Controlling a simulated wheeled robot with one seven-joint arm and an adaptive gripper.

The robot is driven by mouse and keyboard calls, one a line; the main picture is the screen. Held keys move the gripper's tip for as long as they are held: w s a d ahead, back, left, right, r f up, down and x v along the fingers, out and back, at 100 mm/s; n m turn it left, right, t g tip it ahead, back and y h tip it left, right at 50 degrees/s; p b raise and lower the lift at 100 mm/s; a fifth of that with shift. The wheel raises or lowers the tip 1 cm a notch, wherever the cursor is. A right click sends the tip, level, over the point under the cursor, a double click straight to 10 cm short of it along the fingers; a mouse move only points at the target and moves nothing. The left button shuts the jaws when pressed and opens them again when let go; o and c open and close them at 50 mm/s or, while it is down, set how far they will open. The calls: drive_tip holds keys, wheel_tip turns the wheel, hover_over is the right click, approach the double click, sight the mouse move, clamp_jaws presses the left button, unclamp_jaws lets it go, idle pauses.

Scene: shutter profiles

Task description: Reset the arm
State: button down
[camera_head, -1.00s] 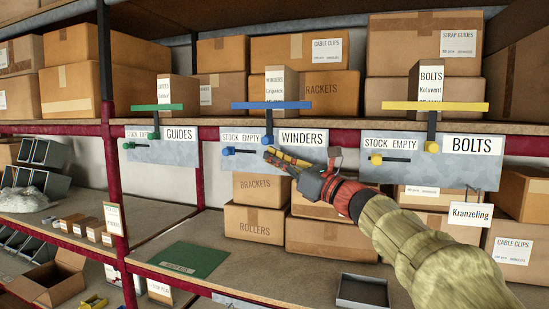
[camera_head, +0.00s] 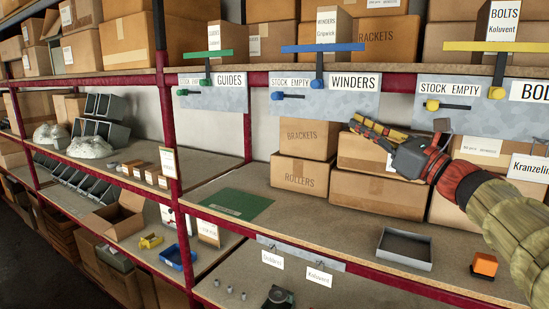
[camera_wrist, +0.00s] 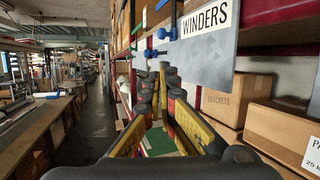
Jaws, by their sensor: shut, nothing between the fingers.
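My gripper (camera_head: 365,127) shows at the right of the head view, at the end of my arm in its ribbed tan sleeve. It points left and is shut with nothing in it. It is in front of the boxes below the WINDERS panel (camera_head: 332,98). In the wrist view its yellow-sided fingers (camera_wrist: 160,100) reach forward, and the WINDERS panel (camera_wrist: 215,50) is to their upper right.
Cardboard boxes (camera_head: 310,137) stand behind my gripper on the middle shelf. A green mat (camera_head: 236,204), a grey tray (camera_head: 404,249) and an orange block (camera_head: 485,264) are on that shelf. A red upright (camera_head: 165,120) stands left. The wrist view shows an aisle (camera_wrist: 90,120).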

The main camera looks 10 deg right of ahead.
drive_tip(key=s+a+f+n+g+h, duration=0.1)
drive_tip(key=s+f+n+g, duration=0.15)
drive_tip(key=f, duration=0.55)
drive_tip(key=s+a+f+n+g+h+b, duration=0.15)
drive_tip(key=f+n, duration=0.25)
drive_tip(key=f, duration=0.4)
drive_tip(key=s+a+f+n+g+h, duration=0.1)
drive_tip(key=f+n+g+h, duration=0.2)
drive_tip(key=f, duration=0.5)
drive_tip(key=s+a+f+n+g+h+b, duration=0.2)
drive_tip(key=s+f+n+b, duration=0.4)
drive_tip(key=s+f+n, duration=0.3)
drive_tip(key=s+a+f+n+g+h+b, duration=0.1)
drive_tip(key=s+f+n+g+h+b, duration=0.2)
drive_tip(key=s+f, duration=1.5)
wheel_tip(320, 180, down, 4)
drive_tip(key=n+h+b, duration=0.1)
drive_tip(key=n+b, duration=0.3)
drive_tip(key=n, duration=0.3)
drive_tip(key=shift+a+f, duration=0.2)
drive_tip(key=shift+a, duration=0.15)
